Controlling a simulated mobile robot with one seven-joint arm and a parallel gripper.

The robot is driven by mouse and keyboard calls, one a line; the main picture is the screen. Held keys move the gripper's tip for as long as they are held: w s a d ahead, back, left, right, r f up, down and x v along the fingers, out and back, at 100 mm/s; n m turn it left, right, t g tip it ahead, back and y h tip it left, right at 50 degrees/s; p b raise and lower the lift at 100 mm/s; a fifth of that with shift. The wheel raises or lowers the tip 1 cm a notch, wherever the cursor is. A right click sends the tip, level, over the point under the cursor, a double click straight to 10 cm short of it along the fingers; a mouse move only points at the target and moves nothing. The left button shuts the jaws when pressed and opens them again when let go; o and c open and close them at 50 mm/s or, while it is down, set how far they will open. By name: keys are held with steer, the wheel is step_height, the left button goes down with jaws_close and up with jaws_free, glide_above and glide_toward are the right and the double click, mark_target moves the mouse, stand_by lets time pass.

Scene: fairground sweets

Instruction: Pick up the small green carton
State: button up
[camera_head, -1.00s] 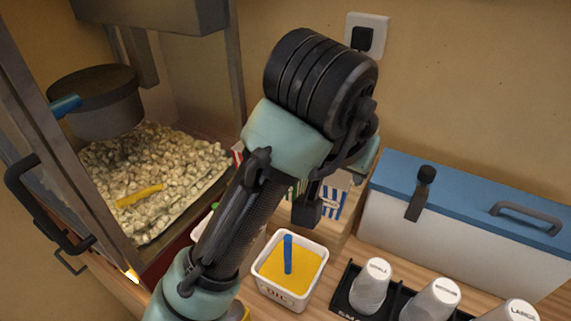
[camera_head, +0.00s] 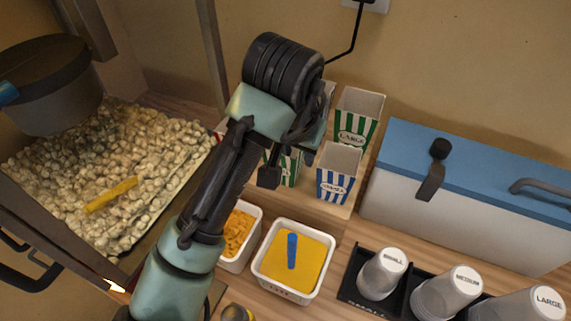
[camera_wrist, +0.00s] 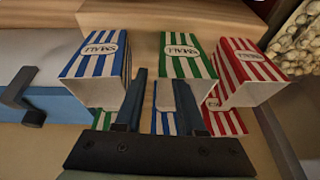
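The small green carton (camera_wrist: 187,56) has green and white stripes and a "SMALL" label. In the wrist view it stands just beyond my fingertips, in the middle of a row and slightly right of the centre of my gripper (camera_wrist: 158,76). My gripper is open, with nothing held between its fingers. In the head view the arm and my gripper (camera_head: 270,176) cover most of the green carton (camera_head: 289,170), and only a striped part shows.
A small blue carton (camera_wrist: 98,60) and a small red carton (camera_wrist: 246,72) flank the green one. A large green carton (camera_head: 357,120) stands behind. Nearby are a topping tub (camera_head: 310,278), a cup holder (camera_head: 352,278), a blue-lidded box (camera_head: 450,215) and the popcorn machine (camera_head: 100,200).

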mark_target(301, 169)
steer(key=x, duration=0.4)
steer(key=shift+w+d+f+p, duration=0.1)
steer(key=shift+f+p, duration=0.05)
steer(key=shift+p, duration=0.2)
jaws_close()
